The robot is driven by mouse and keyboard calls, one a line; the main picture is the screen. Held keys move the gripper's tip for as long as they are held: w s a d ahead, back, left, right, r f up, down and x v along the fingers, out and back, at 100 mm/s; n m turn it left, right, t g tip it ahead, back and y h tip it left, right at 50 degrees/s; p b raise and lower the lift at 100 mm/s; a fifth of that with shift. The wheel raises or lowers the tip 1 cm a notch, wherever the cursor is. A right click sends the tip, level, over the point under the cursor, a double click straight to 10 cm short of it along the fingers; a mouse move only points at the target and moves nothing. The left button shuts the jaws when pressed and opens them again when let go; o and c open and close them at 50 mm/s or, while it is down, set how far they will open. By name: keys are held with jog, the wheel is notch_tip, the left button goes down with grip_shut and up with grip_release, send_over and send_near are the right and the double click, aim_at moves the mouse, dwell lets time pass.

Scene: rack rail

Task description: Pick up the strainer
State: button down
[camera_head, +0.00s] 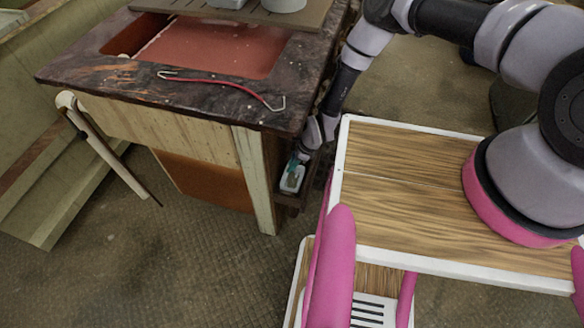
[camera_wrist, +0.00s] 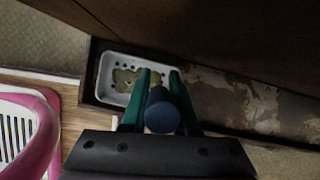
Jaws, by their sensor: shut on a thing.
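My gripper (camera_wrist: 160,78) has green fingers and is shut on a dark blue round-ended piece (camera_wrist: 160,112), which looks like a handle seen end-on. A white basket with holes in its walls (camera_wrist: 104,88) sits just beyond the fingertips, on a narrow dark ledge. I cannot tell whether the blue piece belongs to this basket or to a separate strainer; the fingers hide what lies below it. In the head view the white basket (camera_head: 291,184) is low beside the dark-topped table, with my gripper (camera_head: 297,158) over it.
The table (camera_head: 215,95) stands close at the left, its edge near my arm. A red wire-like thing (camera_head: 225,83) lies on it. A wood-topped white cart (camera_head: 400,165) with pink parts is close at the right. Open floor (camera_head: 120,260) lies at lower left.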

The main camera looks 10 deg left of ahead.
aim_at(293, 154)
jog(key=shift+d+r, duration=0.15)
jog(key=shift+r, duration=0.2)
notch_tip(293, 154, up, 6)
jog(key=shift+r, duration=0.2)
jog(key=d+r, duration=0.1)
jog(key=d, duration=0.8)
jog(key=s+d+r, duration=0.1)
jog(key=d, duration=0.9)
jog(key=shift+s+d+r, duration=0.25)
jog(key=shift+s+r, duration=0.05)
